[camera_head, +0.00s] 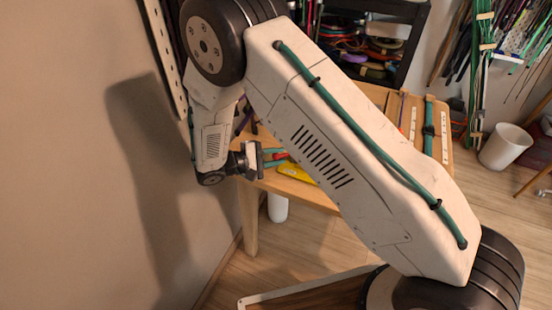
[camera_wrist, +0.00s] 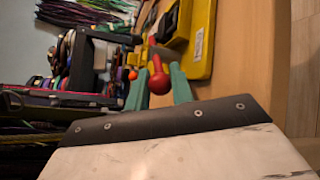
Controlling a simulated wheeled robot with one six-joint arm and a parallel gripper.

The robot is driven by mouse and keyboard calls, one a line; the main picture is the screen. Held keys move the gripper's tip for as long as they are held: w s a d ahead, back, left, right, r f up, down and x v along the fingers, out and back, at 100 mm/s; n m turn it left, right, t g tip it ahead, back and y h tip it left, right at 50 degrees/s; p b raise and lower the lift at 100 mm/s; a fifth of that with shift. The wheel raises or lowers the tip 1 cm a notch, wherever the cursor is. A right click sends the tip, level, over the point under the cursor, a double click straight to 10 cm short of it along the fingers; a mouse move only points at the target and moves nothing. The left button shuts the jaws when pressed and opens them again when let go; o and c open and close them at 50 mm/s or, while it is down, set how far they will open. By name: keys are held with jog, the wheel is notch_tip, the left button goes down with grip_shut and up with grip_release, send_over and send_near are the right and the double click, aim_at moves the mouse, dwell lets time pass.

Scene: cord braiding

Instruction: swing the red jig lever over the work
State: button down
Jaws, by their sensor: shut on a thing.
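The red jig lever (camera_wrist: 158,83) shows in the wrist view as a round red knob with a thin red stem running away from my gripper. My gripper (camera_wrist: 158,71) has its two green fingers on either side of the knob and is shut on it. The yellow jig base (camera_wrist: 203,42) lies on the table just right of the lever. In the head view my gripper (camera_head: 273,157) is at the table's near left corner, with a bit of the red lever (camera_head: 281,156) at its fingers and the yellow jig base (camera_head: 297,174) beside it. The work on the jig is not clear.
The wooden table (camera_head: 315,193) carries cord strips (camera_head: 429,130) at its right. A dark frame (camera_wrist: 82,66) stands left of the lever in the wrist view, with a small orange ball (camera_wrist: 132,75) near the left finger. A white bin (camera_head: 505,147) stands on the floor. A wall is close at left.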

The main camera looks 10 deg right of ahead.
jog(key=shift+w+m+g, duration=0.15)
jog(key=shift+m+g, duration=0.15)
jog(key=shift+g, duration=0.1)
jog(key=c, duration=1.5)
grip_release()
jog(key=shift+c, duration=0.2)
jog(key=shift+v, duration=3.95)
